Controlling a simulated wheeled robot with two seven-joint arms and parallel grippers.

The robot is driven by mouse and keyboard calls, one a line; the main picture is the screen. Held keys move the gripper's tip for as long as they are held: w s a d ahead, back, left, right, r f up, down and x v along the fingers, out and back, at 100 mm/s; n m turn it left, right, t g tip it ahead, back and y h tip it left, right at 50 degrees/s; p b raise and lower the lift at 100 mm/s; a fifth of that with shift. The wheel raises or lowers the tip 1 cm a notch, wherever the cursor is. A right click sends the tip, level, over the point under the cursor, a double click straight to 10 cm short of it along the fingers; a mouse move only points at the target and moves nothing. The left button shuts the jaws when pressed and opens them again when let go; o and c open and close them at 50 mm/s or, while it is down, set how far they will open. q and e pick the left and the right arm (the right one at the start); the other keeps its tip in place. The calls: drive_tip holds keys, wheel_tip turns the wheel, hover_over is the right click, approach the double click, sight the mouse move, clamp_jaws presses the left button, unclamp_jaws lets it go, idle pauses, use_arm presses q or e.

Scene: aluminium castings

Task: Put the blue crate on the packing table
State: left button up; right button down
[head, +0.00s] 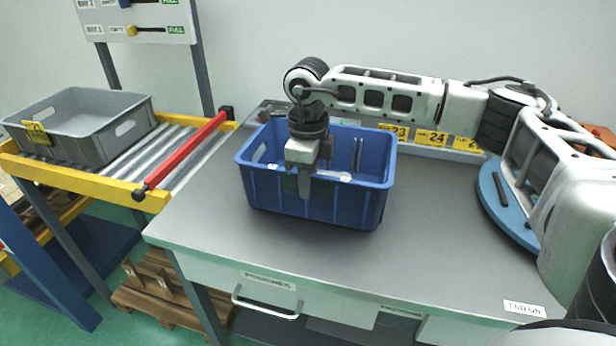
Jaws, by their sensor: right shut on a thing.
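The blue crate (345,208) is at the left part of the grey packing table (440,235), upright. From this view I cannot tell whether its base touches the tabletop or is slightly above it. My right gripper (305,184) comes down over the crate's near wall and is shut on its near rim. The far fingertip is hidden behind the wall. A few small pale and metallic parts show inside the crate, partly hidden by the gripper. My left gripper is not in view.
A roller conveyor with yellow rails (95,180) and a red bar (185,150) adjoins the table on the left and holds a grey crate (85,145). A blue round turntable (490,190) lies at the table's right. Yellow numbered labels (432,137) line the back. The table's front middle is clear.

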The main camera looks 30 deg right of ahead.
drive_tip(key=c, duration=1.1)
unclamp_jaws()
